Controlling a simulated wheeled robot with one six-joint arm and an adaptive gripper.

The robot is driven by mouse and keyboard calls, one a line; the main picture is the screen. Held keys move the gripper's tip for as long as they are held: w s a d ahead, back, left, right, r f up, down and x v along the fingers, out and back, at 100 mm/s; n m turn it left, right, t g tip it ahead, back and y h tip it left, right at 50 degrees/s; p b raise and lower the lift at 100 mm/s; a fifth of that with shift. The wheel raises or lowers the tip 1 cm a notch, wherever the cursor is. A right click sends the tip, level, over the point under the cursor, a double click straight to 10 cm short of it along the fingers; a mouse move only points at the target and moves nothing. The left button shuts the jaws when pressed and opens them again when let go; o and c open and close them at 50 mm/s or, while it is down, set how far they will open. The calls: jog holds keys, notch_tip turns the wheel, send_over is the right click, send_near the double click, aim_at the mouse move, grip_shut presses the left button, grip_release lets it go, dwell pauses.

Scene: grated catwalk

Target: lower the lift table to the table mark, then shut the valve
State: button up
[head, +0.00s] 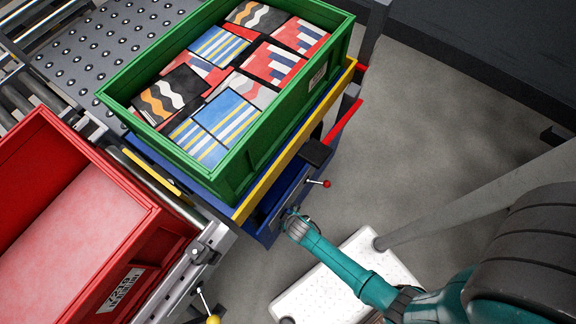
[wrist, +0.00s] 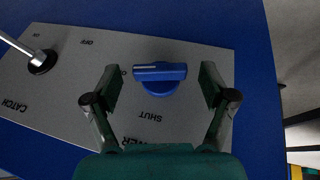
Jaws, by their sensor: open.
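The lift table (head: 245,209), blue with a yellow edge, carries a green crate (head: 235,185) of patterned boxes. A grey panel (wrist: 75,100) on its blue side bears a blue valve knob (wrist: 160,77), its bar roughly crosswise, with "SHUT" printed by it. My gripper (wrist: 160,82) is open, one finger on each side of the knob, with gaps showing on both sides. In the head view my gripper (head: 297,222) is at the table's side, hiding the knob. I cannot make out a table mark for certain.
A lever (wrist: 42,60) stands on the panel near "CATCH"; its red ball (head: 326,184) shows in the head view. A red crate (head: 150,235) sits on the left conveyor. A yellow-knobbed lever (head: 212,320) is below. A white step (head: 345,275) stands under my arm.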

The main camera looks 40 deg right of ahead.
jog(key=c, duration=1.2)
jog(key=shift+o, duration=0.2)
jog(key=shift+a+h, duration=0.15)
jog(key=shift+h, duration=0.15)
jog(key=shift+a+n+t+h, duration=0.25)
jog(key=shift+n+t+h, duration=0.2)
jog(key=shift+h, duration=0.55)
jog(key=shift+a+f+n+t+h, duration=0.15)
jog(key=shift+t+h, duration=0.2)
jog(key=shift+h, duration=0.25)
jog(key=shift+a+f+n+t+h, duration=0.1)
jog(key=shift+t+h, duration=0.2)
jog(key=shift+h, duration=0.3)
jog(key=shift+s+f+n+t+h, duration=0.15)
jog(key=shift+n+t+h, duration=0.25)
jog(key=shift+h, duration=0.8)
jog(key=shift+f+t+h, duration=0.15)
jog(key=shift+t+h, duration=0.45)
jog(key=shift+h, duration=0.2)
